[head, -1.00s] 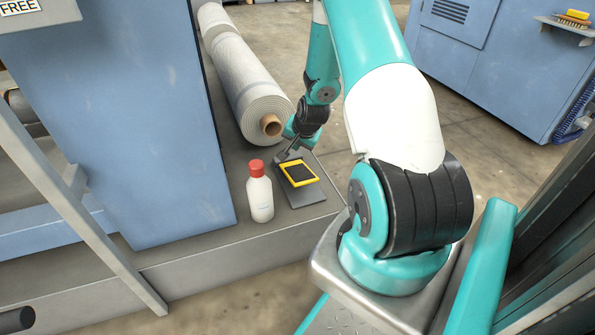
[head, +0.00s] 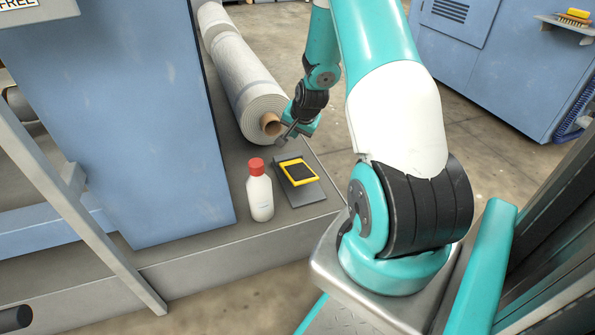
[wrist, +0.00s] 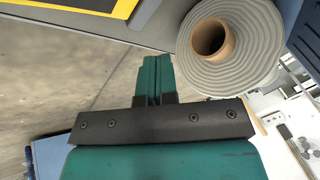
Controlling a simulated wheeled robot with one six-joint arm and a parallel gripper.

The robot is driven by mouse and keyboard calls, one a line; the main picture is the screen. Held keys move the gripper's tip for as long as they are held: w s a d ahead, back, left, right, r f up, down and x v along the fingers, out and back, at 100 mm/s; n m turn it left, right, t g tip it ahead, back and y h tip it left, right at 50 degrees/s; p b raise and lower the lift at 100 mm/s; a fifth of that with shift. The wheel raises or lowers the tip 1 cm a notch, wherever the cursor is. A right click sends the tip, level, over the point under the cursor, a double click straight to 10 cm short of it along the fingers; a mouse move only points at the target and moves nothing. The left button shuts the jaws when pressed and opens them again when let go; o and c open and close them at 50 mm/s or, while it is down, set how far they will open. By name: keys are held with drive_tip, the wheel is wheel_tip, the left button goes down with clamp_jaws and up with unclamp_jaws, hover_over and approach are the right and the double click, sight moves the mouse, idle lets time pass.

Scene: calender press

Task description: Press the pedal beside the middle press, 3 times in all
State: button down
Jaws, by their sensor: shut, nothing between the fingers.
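The pedal (head: 299,172) is a black pad with a yellow rim on a grey base plate, on the grey plinth beside the blue press (head: 150,120). Its yellow edge and part of its dark pad also show at the top left of the wrist view (wrist: 75,8). My gripper (head: 282,140) is just behind the pedal and above it, apart from it, near the fabric roll's end. In the wrist view my gripper (wrist: 155,62) has its two teal fingers together with nothing between them.
A white bottle with a red cap (head: 260,190) stands on the plinth just left of the pedal. A grey fabric roll (head: 240,80) with a cardboard core lies behind. Another blue machine (head: 490,60) stands at the right, beyond open floor.

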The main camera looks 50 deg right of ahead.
drive_tip(key=shift+r, duration=0.15)
drive_tip(key=b, duration=0.6)
hover_over(295, 165)
drive_tip(key=s, duration=0.1)
drive_tip(key=f, duration=0.6)
drive_tip(key=shift+s+a+f, duration=0.2)
drive_tip(key=shift+a+f, duration=0.1)
drive_tip(key=shift+f, duration=0.05)
drive_tip(key=shift+s+a+f+b, duration=0.15)
drive_tip(key=shift+f+b, duration=0.1)
drive_tip(key=shift+f, duration=0.2)
drive_tip(key=shift+s+f+b, duration=0.15)
drive_tip(key=shift+f+b, duration=0.1)
drive_tip(key=shift+f, duration=0.15)
drive_tip(key=shift+f, duration=0.1)
idle(0.5)
drive_tip(key=shift+s+a+f, duration=0.1)
drive_tip(key=shift+s+f, duration=0.05)
drive_tip(key=shift+f, duration=0.15)
